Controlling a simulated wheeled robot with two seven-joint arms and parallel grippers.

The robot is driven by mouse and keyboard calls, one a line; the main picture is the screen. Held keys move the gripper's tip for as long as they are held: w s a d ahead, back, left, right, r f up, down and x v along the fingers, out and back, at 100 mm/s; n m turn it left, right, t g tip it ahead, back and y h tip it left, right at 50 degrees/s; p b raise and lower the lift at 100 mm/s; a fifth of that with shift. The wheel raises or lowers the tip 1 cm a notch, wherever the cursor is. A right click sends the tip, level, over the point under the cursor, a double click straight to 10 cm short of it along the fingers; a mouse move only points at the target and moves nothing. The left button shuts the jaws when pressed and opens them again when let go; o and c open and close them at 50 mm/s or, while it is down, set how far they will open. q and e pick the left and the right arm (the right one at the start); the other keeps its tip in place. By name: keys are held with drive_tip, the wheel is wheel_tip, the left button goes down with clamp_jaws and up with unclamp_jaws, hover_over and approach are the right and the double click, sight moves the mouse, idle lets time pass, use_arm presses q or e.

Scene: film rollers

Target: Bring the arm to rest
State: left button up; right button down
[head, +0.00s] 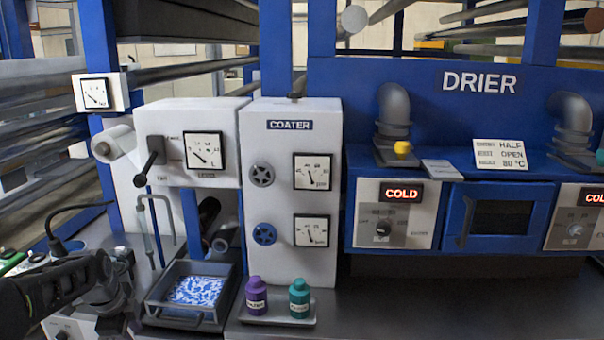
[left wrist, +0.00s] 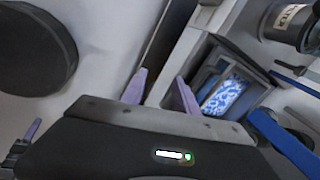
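My left arm (head: 55,287) comes in at the lower left of the head view as dark links, and I cannot make out its fingers there. In the left wrist view my left gripper (left wrist: 160,92) shows two pale purple fingers standing apart, with nothing seen between them. A grey tray (head: 150,303) with blue and white patterned contents lies to the right of the arm in the head view. The tray (left wrist: 262,92) also shows beyond the fingers in the wrist view. My right gripper is in neither view.
The white coater (head: 270,190) has dials and handwheels. A purple bottle (head: 256,295) and a teal bottle (head: 299,297) stand upright on a small tray before it. The blue drier (head: 430,125) is at right, its panel reading COLD. The dark counter (head: 450,310) below it is clear.

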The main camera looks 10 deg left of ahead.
use_arm(q)
drive_tip(key=s+d+f+n+t+h, duration=0.25)
drive_tip(key=d+f+n, duration=1.15)
drive_tip(key=d+f, duration=0.7)
drive_tip(key=s+d+f+n+g+h, duration=0.1)
drive_tip(key=s+d+f+g, duration=0.1)
drive_tip(key=s+d+f, duration=0.3)
drive_tip(key=s+d+f+n+g+h, duration=0.1)
drive_tip(key=s+d+f+g, duration=0.2)
drive_tip(key=s+d, duration=0.8)
drive_tip(key=s+f, duration=0.2)
drive_tip(key=s, duration=0.7)
drive_tip(key=shift+s+d+n, duration=0.15)
drive_tip(key=shift+d+n, duration=0.25)
